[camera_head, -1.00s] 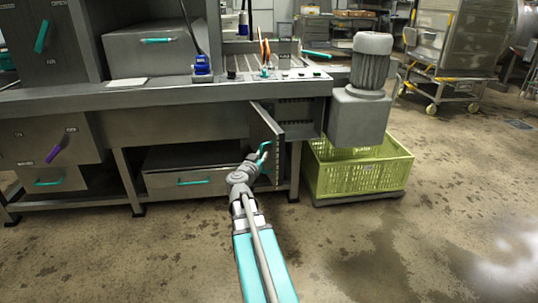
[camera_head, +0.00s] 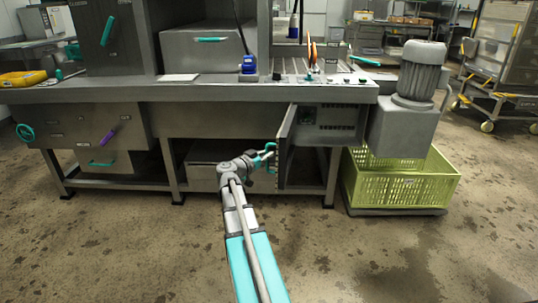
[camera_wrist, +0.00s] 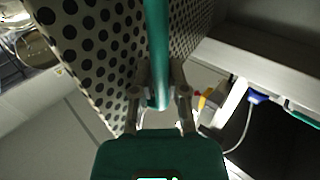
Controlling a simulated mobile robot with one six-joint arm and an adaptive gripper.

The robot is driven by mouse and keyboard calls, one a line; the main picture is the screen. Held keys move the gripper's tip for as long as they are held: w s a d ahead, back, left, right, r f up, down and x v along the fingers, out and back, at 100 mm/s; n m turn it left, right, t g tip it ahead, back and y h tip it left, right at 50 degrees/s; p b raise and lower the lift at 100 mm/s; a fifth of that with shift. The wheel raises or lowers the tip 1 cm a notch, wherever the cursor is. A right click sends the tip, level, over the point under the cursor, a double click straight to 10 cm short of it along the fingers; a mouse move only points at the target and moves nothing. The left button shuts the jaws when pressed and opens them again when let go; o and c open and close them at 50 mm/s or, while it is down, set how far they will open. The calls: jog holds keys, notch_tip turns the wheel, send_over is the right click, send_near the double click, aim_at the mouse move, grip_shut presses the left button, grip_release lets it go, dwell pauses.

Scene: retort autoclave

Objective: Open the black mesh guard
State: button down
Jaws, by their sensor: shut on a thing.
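The black mesh guard (camera_head: 287,135) is a hinged panel under the bench at the right, standing ajar and seen nearly edge-on. In the wrist view it shows as a pale plate with rows of black holes (camera_wrist: 95,45). Its teal handle (camera_wrist: 157,45) runs between my fingers. My gripper (camera_head: 268,157) is at the handle on the panel's left side; in the wrist view both fingers (camera_wrist: 160,98) close around the teal bar. The open compartment (camera_head: 335,120) shows to the right of the panel. The hinge is not clear to see.
A yellow-green crate (camera_head: 405,190) stands on the floor at the right, below a grey motor (camera_head: 421,70). A bench leg (camera_head: 330,180) stands between the compartment and the crate. The floor (camera_head: 150,250) in front of the bench is mostly clear.

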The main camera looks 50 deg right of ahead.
jog(key=shift+w+d, duration=0.1)
jog(key=shift+w, duration=0.15)
jog(key=c, duration=0.6)
grip_release()
jog(key=shift+s, duration=0.1)
jog(key=shift+c, duration=0.2)
jog(key=a, duration=1.2)
jog(key=shift+w, duration=0.45)
